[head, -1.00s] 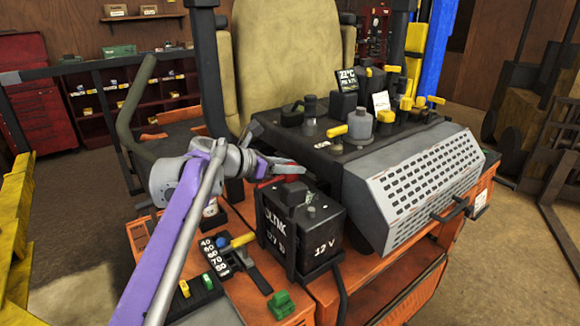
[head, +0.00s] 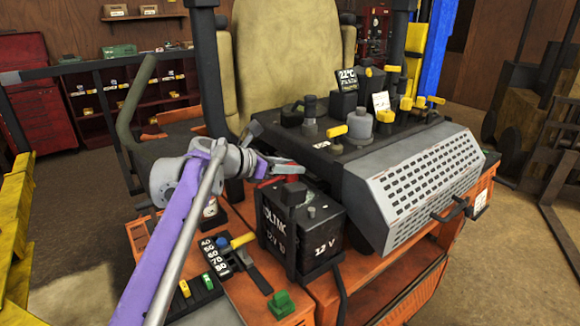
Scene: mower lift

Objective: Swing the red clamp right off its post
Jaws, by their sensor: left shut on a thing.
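The red clamp (head: 277,180) shows as a thin red strip just behind the top of the black 12 V battery (head: 318,240). My left gripper (head: 268,165) is shut on the red clamp, reaching in from the left. The battery's post and the clamp's far end are hard to make out behind the battery top, so I cannot tell whether clamp and post touch. My right gripper is not in view.
The lever with the yellow handle (head: 240,241) and a green knob (head: 281,304) stand on the orange deck in front. A perforated grey cover (head: 415,185) is to the right.

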